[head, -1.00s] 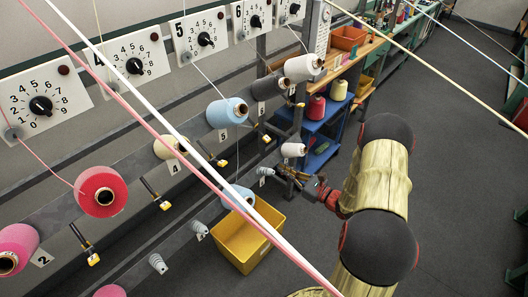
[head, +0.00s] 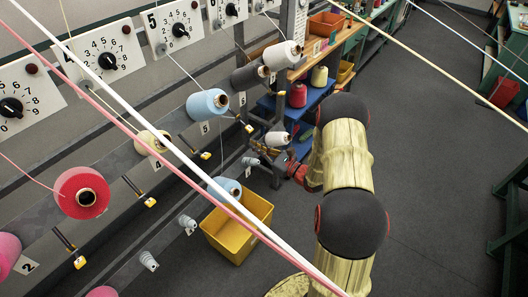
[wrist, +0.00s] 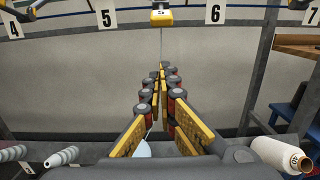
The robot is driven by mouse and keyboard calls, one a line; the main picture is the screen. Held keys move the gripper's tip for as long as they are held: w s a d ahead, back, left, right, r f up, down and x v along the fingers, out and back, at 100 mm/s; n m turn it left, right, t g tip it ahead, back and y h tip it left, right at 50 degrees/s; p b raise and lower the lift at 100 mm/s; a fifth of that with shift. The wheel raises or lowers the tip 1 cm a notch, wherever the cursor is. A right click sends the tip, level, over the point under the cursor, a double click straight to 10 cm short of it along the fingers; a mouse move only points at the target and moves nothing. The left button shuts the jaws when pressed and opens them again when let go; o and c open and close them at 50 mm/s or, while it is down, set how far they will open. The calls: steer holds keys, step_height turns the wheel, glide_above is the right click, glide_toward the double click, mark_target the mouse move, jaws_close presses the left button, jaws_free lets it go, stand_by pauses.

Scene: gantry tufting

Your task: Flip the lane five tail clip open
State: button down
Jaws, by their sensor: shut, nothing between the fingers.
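The lane five tail clip (wrist: 162,17) is a yellow block marked 5, at the top of the wrist view, on the rail between the 5 and 6 plates. In the head view the clip (head: 249,128) is a small yellow piece with a dark lever. Whether its lever is up or down is too small to tell. My gripper (wrist: 164,68) is shut and empty, its fingertips together, pointing toward the rail below the clip and apart from it. In the head view my gripper (head: 262,150) is small and partly hidden among spools. A thin pale line runs down from the clip toward the fingertips.
A light blue cone (head: 207,104) and a white cone (head: 282,54) sit on the upper rail. A white spool (wrist: 280,155) is at lower right of the wrist view. A yellow bin (head: 238,225) stands below the rails. Taut yarns cross the head view.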

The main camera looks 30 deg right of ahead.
mark_target(249, 129)
steer(key=r, duration=0.1)
steer(key=w+r, duration=0.1)
steer(key=r, duration=0.1)
steer(key=shift+w+a+r, duration=0.15)
steer(key=shift+a+r, duration=0.1)
steer(key=shift+r, duration=0.15)
steer(key=shift+r+p, duration=0.1)
steer(key=shift+p, duration=0.3)
steer(key=r+g+p, duration=0.1)
steer(key=g+p, duration=0.1)
steer(key=p, duration=0.1)
steer(key=s+r+g+h+p, duration=0.1)
steer(key=r+p, duration=0.1)
steer(key=p, duration=0.2)
steer(key=s+r+g+h+p, duration=0.1)
steer(key=r+g+p, duration=0.1)
steer(key=p, duration=0.2)
steer(key=shift+d+g, duration=0.3)
steer(key=shift+d, duration=0.05)
steer(key=shift+r, duration=0.5)
steer(key=shift+f, duration=0.1)
